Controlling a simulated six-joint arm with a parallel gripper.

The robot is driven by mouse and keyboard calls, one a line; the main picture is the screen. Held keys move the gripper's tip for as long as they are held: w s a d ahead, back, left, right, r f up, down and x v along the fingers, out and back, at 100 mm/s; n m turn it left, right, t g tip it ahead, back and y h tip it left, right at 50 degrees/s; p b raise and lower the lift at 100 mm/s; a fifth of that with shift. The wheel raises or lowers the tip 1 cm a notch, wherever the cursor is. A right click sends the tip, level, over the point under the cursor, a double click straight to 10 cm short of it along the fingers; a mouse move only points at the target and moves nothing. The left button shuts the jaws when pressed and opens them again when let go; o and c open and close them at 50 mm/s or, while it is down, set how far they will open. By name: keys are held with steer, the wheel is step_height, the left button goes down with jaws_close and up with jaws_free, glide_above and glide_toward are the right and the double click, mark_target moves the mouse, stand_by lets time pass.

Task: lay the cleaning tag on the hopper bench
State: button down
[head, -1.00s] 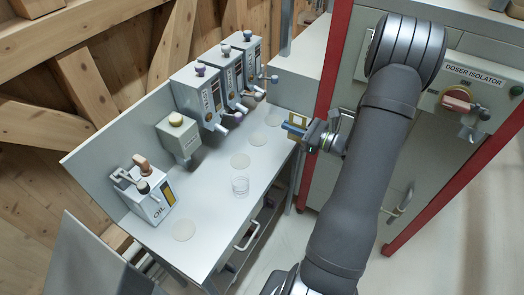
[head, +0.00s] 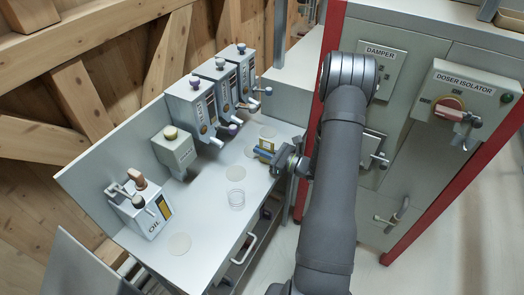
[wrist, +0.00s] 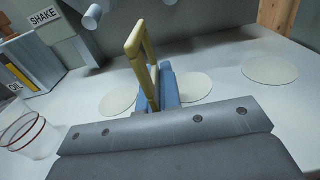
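The cleaning tag, a yellow frame-shaped piece (head: 266,145), is held upright at my gripper (head: 265,156). In the wrist view the tag (wrist: 136,50) rises edge-on between the blue fingers (wrist: 163,88), which are shut on it. Part of the fingers is hidden behind the tag and the grey gripper body. The hopper bench (head: 207,205) has a pale flat top with several round pale discs on it. My gripper and the tag are over the bench's right side, near a disc (head: 233,173); the wrist view shows discs on both sides of the tag.
A clear cup (head: 236,199) stands on the bench near its front edge. An oil box (head: 145,212), a shaker box (head: 174,152) and several dosing units (head: 194,110) line the back. A cabinet with a red frame (head: 318,105) stands right.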

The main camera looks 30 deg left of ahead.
steer(key=shift+f, duration=0.1)
steer(key=c, duration=1.6)
jaws_free()
steer(key=d, duration=1.2)
steer(key=a, duration=1.2)
steer(key=shift+a, duration=0.1)
steer(key=shift+r, duration=0.8)
